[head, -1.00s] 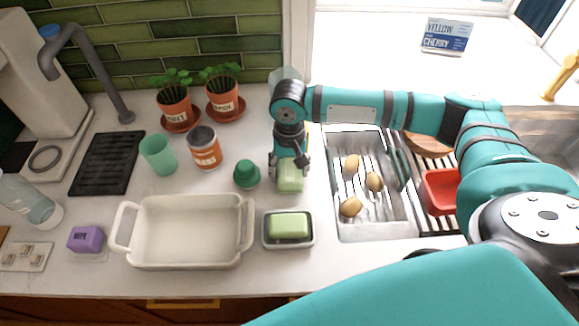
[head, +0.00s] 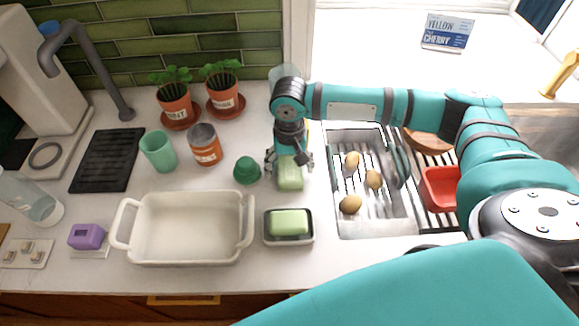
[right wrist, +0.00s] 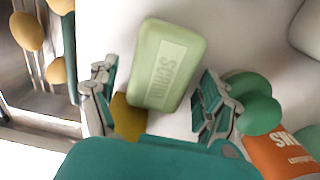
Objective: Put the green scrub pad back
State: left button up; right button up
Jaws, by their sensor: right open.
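The green scrub pad (head: 290,175), a pale green block, lies on the counter above the soap dish in the head view. In the right wrist view the pad (right wrist: 168,65) shows the lettering SCRUB. My right gripper (head: 289,166) is open just behind and over the pad's far end. In the wrist view its two fingers stand apart, one toward each side of the pad, with gaps between. A similar green bar (head: 289,222) lies in a grey-rimmed dish (head: 289,242) nearer the counter edge. My left gripper is not in view.
A green domed item (head: 247,170) and an orange can (head: 205,146) stand left of the gripper. A white baking dish (head: 128,215) is at front left. A sink with potatoes (head: 351,204) is to the right. A yellowish object (right wrist: 128,117) shows close behind the pad.

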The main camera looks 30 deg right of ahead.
aim_at(289, 166)
notch_tip(289, 166, up, 12)
jog(key=b, duration=0.1)
jog(key=shift+f, duration=0.15)
dwell(0.5)
